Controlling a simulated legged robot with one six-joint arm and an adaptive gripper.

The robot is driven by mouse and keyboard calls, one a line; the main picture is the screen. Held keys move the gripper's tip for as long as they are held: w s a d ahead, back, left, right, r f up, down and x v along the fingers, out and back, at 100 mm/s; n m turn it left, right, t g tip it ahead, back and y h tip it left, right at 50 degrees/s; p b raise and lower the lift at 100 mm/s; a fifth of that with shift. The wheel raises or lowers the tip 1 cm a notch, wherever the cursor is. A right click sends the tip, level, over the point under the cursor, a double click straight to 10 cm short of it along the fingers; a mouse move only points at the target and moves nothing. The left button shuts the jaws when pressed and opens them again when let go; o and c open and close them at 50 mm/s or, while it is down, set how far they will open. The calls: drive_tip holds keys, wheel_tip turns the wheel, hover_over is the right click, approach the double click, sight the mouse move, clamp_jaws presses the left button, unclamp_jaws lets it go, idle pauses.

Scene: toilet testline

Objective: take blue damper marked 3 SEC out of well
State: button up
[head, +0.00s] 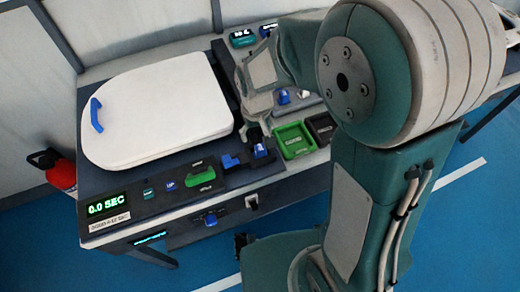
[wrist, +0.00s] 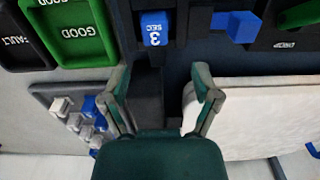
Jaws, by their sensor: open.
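The blue damper marked 3 SEC (wrist: 154,28) sits in a dark well in the panel, its label upside down in the wrist view. In the head view the damper (head: 261,151) is a small blue block near the panel's right edge, just below my gripper (head: 257,125). In the wrist view my gripper (wrist: 164,88) is open and empty, its two fingers spread apart. The damper lies beyond the fingertips, towards the top of the picture, and is not between them. How deep it sits in the well is hidden.
A green GOOD bin (head: 294,140) and a black FAULT bin (head: 321,127) stand right of the damper. A blue block (head: 230,161) is close on its left. The white lid (head: 160,105) lies left of my gripper. A tray (wrist: 62,92) holds several small white and blue parts.

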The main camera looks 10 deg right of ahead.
sight(258, 144)
drive_tip(key=f, duration=0.5)
drive_tip(key=shift+w+d+f, duration=0.1)
drive_tip(key=shift+d+f, duration=0.1)
drive_tip(key=shift+f, duration=0.2)
clamp_jaws()
